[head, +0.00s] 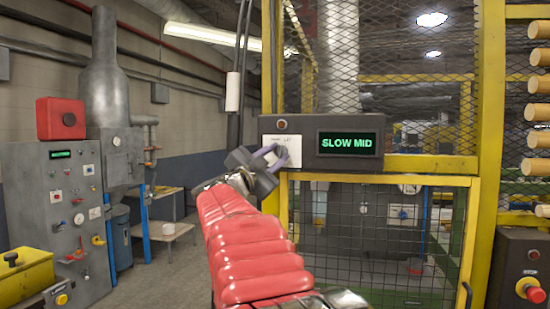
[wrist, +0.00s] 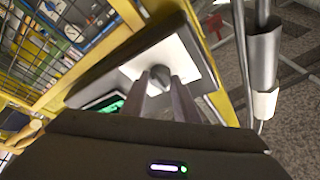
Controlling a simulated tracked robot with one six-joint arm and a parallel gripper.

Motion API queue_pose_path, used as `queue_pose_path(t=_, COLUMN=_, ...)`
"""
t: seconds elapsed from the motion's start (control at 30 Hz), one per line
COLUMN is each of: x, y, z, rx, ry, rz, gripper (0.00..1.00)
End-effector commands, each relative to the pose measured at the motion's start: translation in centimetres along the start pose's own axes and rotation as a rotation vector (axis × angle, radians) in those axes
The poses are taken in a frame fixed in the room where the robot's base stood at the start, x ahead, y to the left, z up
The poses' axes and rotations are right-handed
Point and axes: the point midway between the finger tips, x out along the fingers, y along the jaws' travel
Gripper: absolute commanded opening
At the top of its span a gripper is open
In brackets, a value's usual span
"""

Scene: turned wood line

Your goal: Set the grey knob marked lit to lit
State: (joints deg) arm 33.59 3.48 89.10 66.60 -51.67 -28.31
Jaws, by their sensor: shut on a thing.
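The grey knob (wrist: 159,77) sits on a white plate (wrist: 190,58) on a dark control box (head: 306,126). In the head view the knob (head: 281,154) is partly hidden by my gripper (head: 274,156). In the wrist view my gripper (wrist: 163,85) has its two fingers on either side of the knob, shut on it. The plate has small print that I can barely read, and the knob's pointing direction is unclear. A display (head: 349,143) on the box reads SLOW MID in green.
The box is mounted on a yellow frame with wire mesh (head: 385,230). A grey cabinet with knobs (head: 72,200) stands at the left. A red emergency button (head: 531,289) is at the lower right. A grey pipe with a white end (wrist: 264,70) hangs close to the box.

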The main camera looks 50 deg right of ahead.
Motion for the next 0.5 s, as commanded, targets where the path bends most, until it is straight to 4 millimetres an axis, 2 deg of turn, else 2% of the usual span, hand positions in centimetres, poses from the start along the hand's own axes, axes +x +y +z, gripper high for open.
queue_pose_path(t=0.2, x=0.17, y=0.11, z=-0.19, rx=0.184, ry=0.007, rz=0.083, gripper=0.05)
queue_pose_path(t=0.5, x=0.19, y=0.02, z=-0.26, rx=0.367, ry=0.008, rz=0.161, gripper=0.05)
